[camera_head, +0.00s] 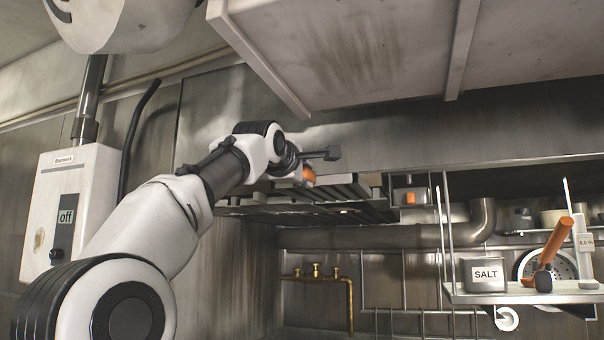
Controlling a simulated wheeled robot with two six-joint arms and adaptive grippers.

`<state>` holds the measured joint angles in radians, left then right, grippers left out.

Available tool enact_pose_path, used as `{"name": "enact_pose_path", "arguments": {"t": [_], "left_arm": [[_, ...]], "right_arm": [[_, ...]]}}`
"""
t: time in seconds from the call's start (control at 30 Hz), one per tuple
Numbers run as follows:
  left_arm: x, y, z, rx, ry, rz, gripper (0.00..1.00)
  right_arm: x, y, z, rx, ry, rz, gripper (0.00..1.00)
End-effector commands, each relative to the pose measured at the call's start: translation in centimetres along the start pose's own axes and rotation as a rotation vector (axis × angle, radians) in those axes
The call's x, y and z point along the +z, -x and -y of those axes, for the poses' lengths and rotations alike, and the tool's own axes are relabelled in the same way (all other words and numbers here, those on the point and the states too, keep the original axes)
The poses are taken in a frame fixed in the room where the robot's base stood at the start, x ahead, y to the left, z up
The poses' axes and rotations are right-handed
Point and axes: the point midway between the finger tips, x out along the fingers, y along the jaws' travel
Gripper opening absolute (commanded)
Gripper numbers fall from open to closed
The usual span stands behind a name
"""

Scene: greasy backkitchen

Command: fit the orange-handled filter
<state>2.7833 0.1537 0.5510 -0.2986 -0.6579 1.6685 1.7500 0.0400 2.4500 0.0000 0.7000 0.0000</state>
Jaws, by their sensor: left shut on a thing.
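My left arm reaches up from the lower left to the hood. My left gripper (309,164) is shut on the orange handle (309,175) of a filter, largely hidden behind the wrist. Dark slatted metal panels (345,191) lie along the hood opening just below and right of the gripper; I cannot tell exactly where the held filter ends and its neighbours begin. A second small orange piece (410,198) shows on a metal block to the right, apart from the gripper. My right gripper is not in view.
The pale hood box (370,50) hangs above the arm. At the right, a hanging shelf (525,294) holds a SALT tin (484,274) and an orange-handled tool (553,245). A white box marked off (66,212) is on the left wall. A brass pipe (325,279) runs below.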

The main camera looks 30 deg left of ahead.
Motion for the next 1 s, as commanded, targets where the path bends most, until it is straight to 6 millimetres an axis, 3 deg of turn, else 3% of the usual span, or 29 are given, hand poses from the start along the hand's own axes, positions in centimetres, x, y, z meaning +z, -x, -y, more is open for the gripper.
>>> {"name": "enact_pose_path", "arguments": {"t": [0.43,1.0], "left_arm": [[0.0,-1.9,-0.1,0.003,0.001,-0.001,0.00],[-0.1,-1.9,0.0,0.002,0.000,0.000,0.00]], "right_arm": [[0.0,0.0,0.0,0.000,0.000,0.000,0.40],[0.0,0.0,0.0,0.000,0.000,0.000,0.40]]}}
